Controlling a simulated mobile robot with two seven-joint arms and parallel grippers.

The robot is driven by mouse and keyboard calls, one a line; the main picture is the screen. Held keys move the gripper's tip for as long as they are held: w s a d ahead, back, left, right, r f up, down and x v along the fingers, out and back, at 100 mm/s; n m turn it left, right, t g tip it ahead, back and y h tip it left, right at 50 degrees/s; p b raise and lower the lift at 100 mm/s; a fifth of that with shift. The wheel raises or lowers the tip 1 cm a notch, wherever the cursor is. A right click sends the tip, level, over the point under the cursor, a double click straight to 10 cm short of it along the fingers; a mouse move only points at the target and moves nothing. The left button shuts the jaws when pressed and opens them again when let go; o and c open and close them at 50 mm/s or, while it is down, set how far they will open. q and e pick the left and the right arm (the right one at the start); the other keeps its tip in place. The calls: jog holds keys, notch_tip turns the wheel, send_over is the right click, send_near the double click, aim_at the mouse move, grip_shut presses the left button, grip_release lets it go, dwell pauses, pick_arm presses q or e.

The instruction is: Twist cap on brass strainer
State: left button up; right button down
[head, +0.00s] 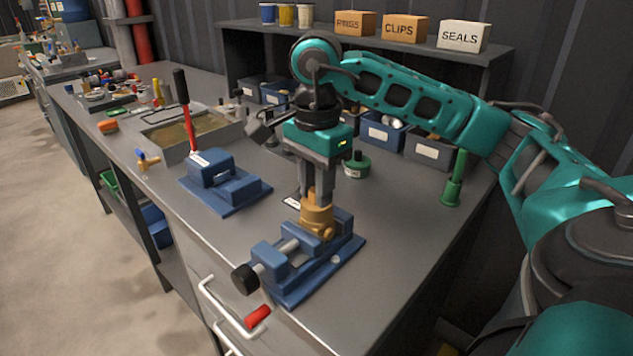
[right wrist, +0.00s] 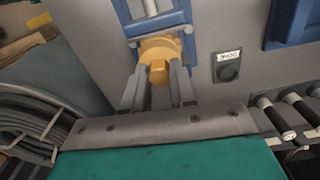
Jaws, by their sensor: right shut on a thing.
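The brass strainer (head: 318,222) stands upright in the jaws of a blue vise (head: 302,262) at the near end of the bench. It also shows in the right wrist view (right wrist: 158,48). My right gripper (head: 317,192) points straight down from above and is shut on the brass cap (head: 317,197) at the top of the strainer. In the right wrist view the two fingers sit on either side of the cap (right wrist: 158,72). Whether the cap is seated or a little raised I cannot tell. My left gripper is not in view.
A second blue fixture (head: 225,182) with a red-handled tool (head: 187,115) stands left of the vise. A green-topped jar (head: 357,165) and a green post (head: 453,182) are behind and to the right. The bench right of the vise is clear.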

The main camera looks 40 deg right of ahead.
jog(key=shift+m, duration=1.1)
jog(key=c, duration=0.6)
grip_release()
jog(key=shift+r, duration=0.1)
jog(key=shift+r+p, duration=2.95)
jog(key=shift+r, duration=0.55)
jog(key=shift+f, duration=0.1)
